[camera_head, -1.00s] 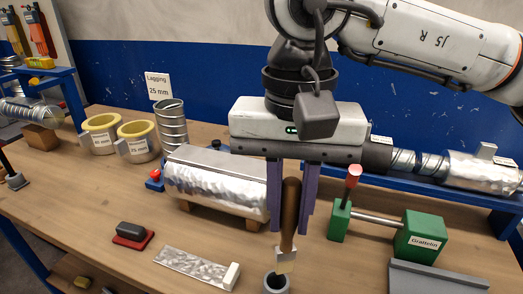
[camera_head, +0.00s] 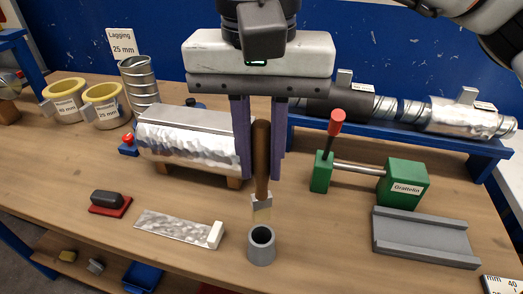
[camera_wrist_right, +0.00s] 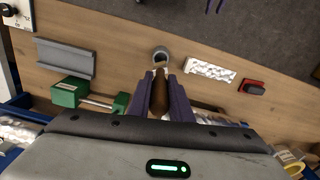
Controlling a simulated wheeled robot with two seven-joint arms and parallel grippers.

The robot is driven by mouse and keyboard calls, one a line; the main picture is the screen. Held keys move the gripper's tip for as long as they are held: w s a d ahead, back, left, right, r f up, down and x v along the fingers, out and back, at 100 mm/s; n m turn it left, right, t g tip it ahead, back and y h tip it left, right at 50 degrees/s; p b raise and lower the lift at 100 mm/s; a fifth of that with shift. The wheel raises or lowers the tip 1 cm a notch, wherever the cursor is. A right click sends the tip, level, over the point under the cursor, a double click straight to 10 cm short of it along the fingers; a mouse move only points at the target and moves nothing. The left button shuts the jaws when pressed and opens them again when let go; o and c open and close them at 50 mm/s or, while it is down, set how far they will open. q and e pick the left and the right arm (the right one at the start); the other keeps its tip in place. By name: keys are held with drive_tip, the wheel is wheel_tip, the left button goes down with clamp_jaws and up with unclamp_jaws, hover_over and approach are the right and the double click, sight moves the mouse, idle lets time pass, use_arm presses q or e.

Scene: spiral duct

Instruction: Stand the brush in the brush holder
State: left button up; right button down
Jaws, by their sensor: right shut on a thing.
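The brush (camera_head: 262,165) has a brown wooden handle, a metal ferrule and pale bristles. It hangs upright, bristles down, with its handle between the purple fingers of my right gripper (camera_head: 260,170), which is shut on it. The brush holder (camera_head: 262,248) is a small grey open cup on the bench, just below and in front of the bristles in the head view. The bristle tip appears above the cup's rim; I cannot tell the exact gap. In the right wrist view the brush handle (camera_wrist_right: 159,95) lies between the fingers and the holder (camera_wrist_right: 161,56) shows just beyond. My left gripper is out of view.
A foil-wrapped duct piece (camera_head: 190,145) lies behind the gripper. A green clamp device (camera_head: 403,185) and a grey channel (camera_head: 425,238) stand right. A foil strip (camera_head: 175,228) and a black-and-red block (camera_head: 109,203) lie left. The bench around the holder is clear.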

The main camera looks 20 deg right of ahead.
sight(261, 200)
drive_tip(key=shift+f+b, duration=1.25)
drive_tip(key=shift+f, duration=0.6)
idle(0.4)
drive_tip(key=shift+f+b, duration=0.35)
drive_tip(key=shift+b, duration=0.15)
drive_tip(key=shift+f+b, duration=0.95)
drive_tip(key=shift+f, duration=0.2)
drive_tip(key=shift+f+b, duration=0.5)
drive_tip(key=shift+f, duration=0.1)
drive_tip(key=shift+f+b, duration=0.75)
drive_tip(key=shift+f, duration=0.1)
drive_tip(key=shift+f+b, duration=0.5)
drive_tip(key=shift+f, duration=0.15)
drive_tip(key=c, duration=1.5)
unclamp_jaws()
drive_tip(key=shift+c, duration=0.2)
